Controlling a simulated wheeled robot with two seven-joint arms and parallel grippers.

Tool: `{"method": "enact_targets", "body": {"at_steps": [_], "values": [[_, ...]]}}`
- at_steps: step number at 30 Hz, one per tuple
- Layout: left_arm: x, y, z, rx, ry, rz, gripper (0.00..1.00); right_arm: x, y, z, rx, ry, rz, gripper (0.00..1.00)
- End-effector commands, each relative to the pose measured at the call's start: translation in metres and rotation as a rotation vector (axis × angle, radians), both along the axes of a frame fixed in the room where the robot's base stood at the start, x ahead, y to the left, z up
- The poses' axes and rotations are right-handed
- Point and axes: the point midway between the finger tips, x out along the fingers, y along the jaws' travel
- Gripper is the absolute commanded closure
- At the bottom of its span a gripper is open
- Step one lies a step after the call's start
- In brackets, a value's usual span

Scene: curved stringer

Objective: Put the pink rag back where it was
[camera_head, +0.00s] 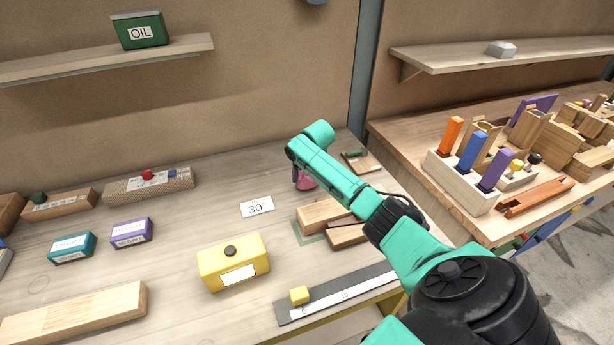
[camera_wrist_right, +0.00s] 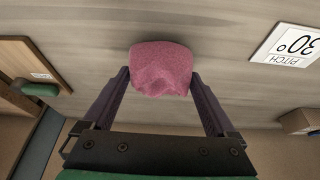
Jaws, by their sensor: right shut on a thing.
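The pink rag (camera_wrist_right: 162,68) is a crumpled, rounded bundle between the fingertips of my right gripper in the right wrist view. My right gripper (camera_wrist_right: 160,75) is shut on it. In the head view the pink rag (camera_head: 306,183) shows under the end of my teal right arm, partly hidden by it, at the back of the wooden bench behind the 30° card (camera_head: 257,206). I cannot tell whether the rag touches the bench top. My left gripper is not in view.
A small wooden board with a green piece (camera_head: 357,158) lies right of the rag. Wooden blocks (camera_head: 322,214) sit in front, partly behind my arm. A yellow box (camera_head: 234,262) and a ruler strip (camera_head: 340,293) lie nearer. Bare bench lies left of the card.

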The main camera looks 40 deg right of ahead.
Motion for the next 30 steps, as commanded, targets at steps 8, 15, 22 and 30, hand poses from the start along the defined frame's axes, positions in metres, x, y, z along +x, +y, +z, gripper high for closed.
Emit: {"method": "enact_targets", "body": {"at_steps": [8, 15, 22, 30], "values": [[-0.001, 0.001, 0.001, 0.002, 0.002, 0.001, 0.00, 0.000, 0.000, -0.014, -0.001, -0.001, 0.001, 0.53], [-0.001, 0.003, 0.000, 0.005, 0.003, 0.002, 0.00, 0.000, 0.000, -0.017, -0.001, -0.001, 0.001, 0.00], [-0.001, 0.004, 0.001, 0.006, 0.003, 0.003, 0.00, 0.000, 0.000, -0.015, -0.001, -0.001, 0.001, 0.00], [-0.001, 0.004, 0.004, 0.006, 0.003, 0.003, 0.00, -0.012, 0.004, 0.018, -0.002, -0.002, 0.003, 0.00]]}}
